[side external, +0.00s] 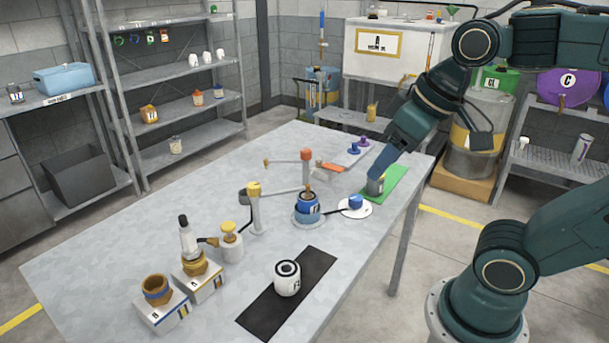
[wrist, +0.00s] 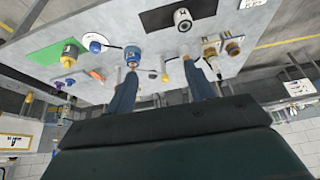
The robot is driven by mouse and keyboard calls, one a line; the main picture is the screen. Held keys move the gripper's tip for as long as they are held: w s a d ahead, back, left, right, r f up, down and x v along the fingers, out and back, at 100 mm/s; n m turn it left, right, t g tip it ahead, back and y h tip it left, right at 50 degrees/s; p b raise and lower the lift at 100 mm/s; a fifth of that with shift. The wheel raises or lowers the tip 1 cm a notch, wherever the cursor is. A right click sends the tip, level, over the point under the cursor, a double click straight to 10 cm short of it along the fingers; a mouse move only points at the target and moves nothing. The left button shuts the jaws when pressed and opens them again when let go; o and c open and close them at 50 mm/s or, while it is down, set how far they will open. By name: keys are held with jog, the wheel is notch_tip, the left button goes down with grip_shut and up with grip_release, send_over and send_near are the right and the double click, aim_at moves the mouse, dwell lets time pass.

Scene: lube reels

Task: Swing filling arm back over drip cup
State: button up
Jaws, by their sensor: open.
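A filling arm on a post with a yellow cap (side external: 254,188) reaches right, its tip over the blue can (side external: 307,208). A second arm, on a post with an orange cap (side external: 306,154), points left, away from the can. A small dark cup (side external: 245,197) sits just left of the yellow-capped post; I cannot tell for sure whether it is the drip cup. My gripper (side external: 376,173) is at the right of the table, near the green mat, apart from both arms. In the wrist view my gripper (wrist: 163,83) is open, with nothing held between its fingers.
A white disc (side external: 361,213) with a blue piece lies nearby. A white container (side external: 287,280) stands on a black mat (side external: 315,271). Brown fittings (side external: 157,288) stand front left. The table's left rear is clear.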

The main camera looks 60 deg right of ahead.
jog(key=w+r+m+g, duration=0.1)
jog(key=w+r, duration=0.3)
jog(key=w, duration=0.5)
jog(key=m+g, duration=0.3)
jog(key=g, duration=0.1)
send_over(253, 184)
notch_tip(253, 184, down, 8)
jog(key=f, duration=0.1)
jog(key=shift+s+r, duration=0.1)
jog(key=shift+r, duration=0.15)
jog(key=shift+f, duration=0.15)
notch_tip(253, 184, down, 14)
jog(key=shift+r, duration=0.25)
